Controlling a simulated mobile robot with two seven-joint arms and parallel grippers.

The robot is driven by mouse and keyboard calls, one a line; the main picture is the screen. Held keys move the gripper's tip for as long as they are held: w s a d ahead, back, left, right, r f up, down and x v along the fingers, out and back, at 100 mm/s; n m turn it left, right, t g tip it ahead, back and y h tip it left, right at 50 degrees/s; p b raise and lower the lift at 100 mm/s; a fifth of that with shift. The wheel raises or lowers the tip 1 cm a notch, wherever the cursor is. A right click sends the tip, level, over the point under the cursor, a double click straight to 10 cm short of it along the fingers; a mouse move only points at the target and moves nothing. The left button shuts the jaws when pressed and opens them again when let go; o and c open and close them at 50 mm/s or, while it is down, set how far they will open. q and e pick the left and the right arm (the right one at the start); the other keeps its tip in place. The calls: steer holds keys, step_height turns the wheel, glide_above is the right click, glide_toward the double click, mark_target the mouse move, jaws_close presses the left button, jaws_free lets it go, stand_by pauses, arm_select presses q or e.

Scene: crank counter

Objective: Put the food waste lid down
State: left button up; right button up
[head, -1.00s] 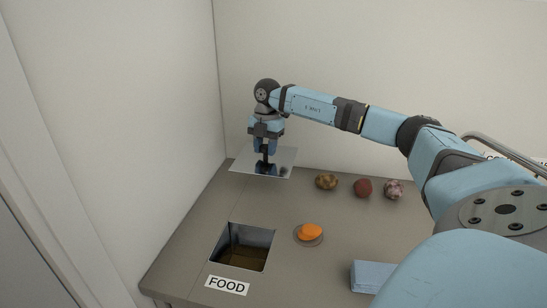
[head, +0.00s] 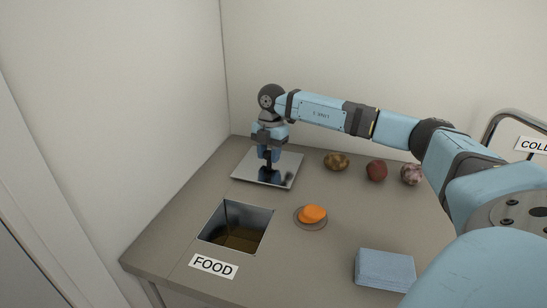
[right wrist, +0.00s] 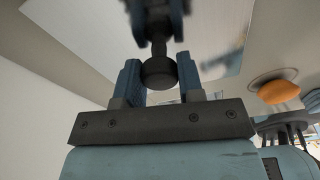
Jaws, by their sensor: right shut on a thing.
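The food waste lid (head: 286,176) is a shiny square metal plate with a dark knob. In the head view it is at the counter's back left corner, flat and at or very near the counter top. My right gripper (head: 268,163) points down over its middle, shut on the lid's knob. The right wrist view shows the knob (right wrist: 158,72) between the two blue fingers, with the lid (right wrist: 105,35) beyond. The square food waste opening (head: 237,228) is uncovered, in front of the lid, behind the FOOD label (head: 213,266). My left gripper is not in view.
An orange piece of food on a small round plate (head: 311,217) is right of the opening. Several roundish items, including a dark red one (head: 376,170), line the back. Walls stand left and behind.

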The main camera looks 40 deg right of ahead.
steer(key=shift+a+r, duration=0.15)
steer(key=o, duration=1)
steer(key=shift+f, duration=0.2)
steer(key=shift+r, duration=0.1)
steer(key=r, duration=0.4)
steer(key=d+r+p, duration=0.1)
steer(key=r, duration=0.7)
steer(key=shift+w+d, duration=0.2)
